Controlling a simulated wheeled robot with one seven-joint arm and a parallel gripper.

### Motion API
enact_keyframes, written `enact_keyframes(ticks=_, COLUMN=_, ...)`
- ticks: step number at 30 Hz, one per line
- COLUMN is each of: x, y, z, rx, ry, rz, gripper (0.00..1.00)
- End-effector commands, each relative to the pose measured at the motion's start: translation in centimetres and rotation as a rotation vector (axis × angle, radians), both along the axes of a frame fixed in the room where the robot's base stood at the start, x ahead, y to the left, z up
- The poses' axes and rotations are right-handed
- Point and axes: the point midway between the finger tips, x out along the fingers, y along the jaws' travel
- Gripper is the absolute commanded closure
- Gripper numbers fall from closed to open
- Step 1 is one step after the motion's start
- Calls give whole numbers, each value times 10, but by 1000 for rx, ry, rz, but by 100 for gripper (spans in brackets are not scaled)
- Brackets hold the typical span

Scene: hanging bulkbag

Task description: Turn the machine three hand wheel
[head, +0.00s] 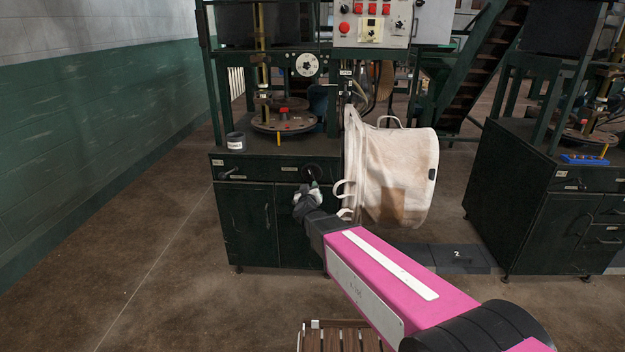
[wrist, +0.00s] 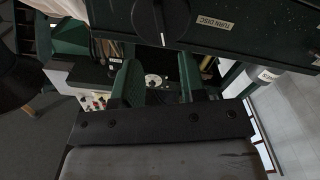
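The hand wheel is a dark round disc on the front of the green machine cabinet (head: 245,222), in its top panel. It shows large at the top of the wrist view (wrist: 160,18), next to a label reading "TURN DISC" (wrist: 207,23). In the head view, my gripper (head: 307,195) is just in front of and below the wheel, which it partly hides. In the wrist view, the two green-padded fingers of my gripper (wrist: 158,65) stand apart with nothing between them. I see no contact with the wheel. The machine number is too small to read for certain.
A white bulk bag (head: 390,170) hangs right of the cabinet, close beside my arm. A control box with red buttons (head: 372,22) is above. Another machine (head: 530,195) stands at right. Floor at left is clear.

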Motion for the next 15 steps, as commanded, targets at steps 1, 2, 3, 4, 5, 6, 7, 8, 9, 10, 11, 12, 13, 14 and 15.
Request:
enact_keyframes(ticks=1, x=10, y=0, z=-1, rx=0, ry=0, rz=-1, gripper=62)
enact_keyframes(ticks=2, x=15, y=0, z=-1, rx=1, ry=0, rz=-1, gripper=62)
enact_keyframes(ticks=3, x=22, y=0, z=-1, rx=1, ry=0, rz=0, gripper=62)
enact_keyframes(ticks=4, x=27, y=1, z=-1, rx=1, ry=0, rz=0, gripper=62)
enact_keyframes(ticks=5, x=32, y=1, z=-1, rx=1, ry=0, rz=1, gripper=62)
enact_keyframes(ticks=6, x=40, y=0, z=-1, rx=1, ry=0, rz=1, gripper=62)
enact_keyframes(ticks=7, x=45, y=0, z=-1, rx=1, ry=0, rz=1, gripper=62)
enact_keyframes(ticks=8, x=51, y=0, z=-1, rx=1, ry=0, rz=0, gripper=62)
enact_keyframes(ticks=9, x=58, y=-1, z=-1, rx=1, ry=0, rz=0, gripper=62)
enact_keyframes(ticks=10, x=63, y=-1, z=-1, rx=1, ry=0, rz=0, gripper=62)
enact_keyframes(ticks=11, x=68, y=-1, z=-1, rx=1, ry=0, rz=0, gripper=62)
enact_keyframes(ticks=12, x=74, y=-2, z=-1, rx=1, ry=0, rz=1, gripper=62)
enact_keyframes(ticks=13, x=78, y=-2, z=-1, rx=1, ry=0, rz=1, gripper=62)
enact_keyframes(ticks=14, x=81, y=-2, z=-1, rx=1, ry=1, rz=2, gripper=62)
enact_keyframes(ticks=15, x=85, y=-2, z=-1, rx=1, ry=1, rz=2, gripper=62)
